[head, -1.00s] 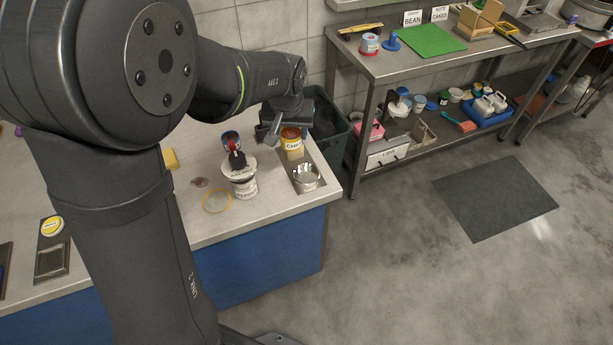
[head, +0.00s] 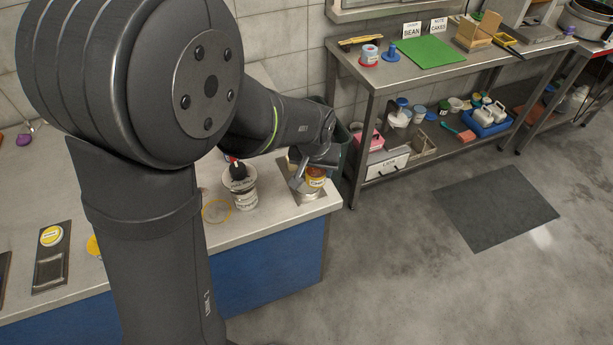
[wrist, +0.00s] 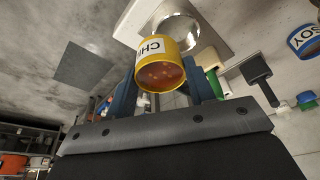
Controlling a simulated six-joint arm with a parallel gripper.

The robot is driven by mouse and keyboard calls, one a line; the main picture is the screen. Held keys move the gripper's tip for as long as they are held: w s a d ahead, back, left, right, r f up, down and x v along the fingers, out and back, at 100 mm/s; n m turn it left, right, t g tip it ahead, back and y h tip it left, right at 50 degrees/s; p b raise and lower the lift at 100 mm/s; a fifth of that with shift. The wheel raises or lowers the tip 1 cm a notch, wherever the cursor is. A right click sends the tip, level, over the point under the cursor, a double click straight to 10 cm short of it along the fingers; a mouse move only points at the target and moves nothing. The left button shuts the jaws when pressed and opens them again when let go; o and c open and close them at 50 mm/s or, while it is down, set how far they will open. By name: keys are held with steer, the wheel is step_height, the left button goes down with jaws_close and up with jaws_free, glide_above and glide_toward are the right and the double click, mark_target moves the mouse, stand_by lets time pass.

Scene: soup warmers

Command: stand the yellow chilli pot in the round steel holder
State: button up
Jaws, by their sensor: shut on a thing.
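The yellow chilli pot (head: 316,176) is in my gripper (head: 306,170), above the steel plate at the right end of the counter. In the wrist view the pot (wrist: 162,72) sits between the two blue fingers, its open top with reddish chilli facing the camera. My gripper (wrist: 163,88) is shut on it. The round steel holder (wrist: 184,27) shows just beyond the pot in the wrist view, partly covered by it. In the head view the pot and gripper hide most of the holder. I cannot tell whether the pot's base touches the holder.
A blue SOY pot (wrist: 304,40) shows at the wrist view's right. The counter's front edge is close to the plate.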

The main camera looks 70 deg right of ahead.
steer(key=w+f, duration=0.1)
steer(key=w+d+f, duration=0.1)
steer(key=w, duration=0.1)
steer(key=shift+d, duration=0.15)
steer(key=shift+f, duration=2)
steer(key=shift+f, duration=0.1)
steer(key=o, duration=1.1)
steer(key=shift+f, duration=0.1)
steer(key=v, duration=1.2)
steer(key=shift+r, duration=0.25)
steer(key=shift+d+f, duration=0.1)
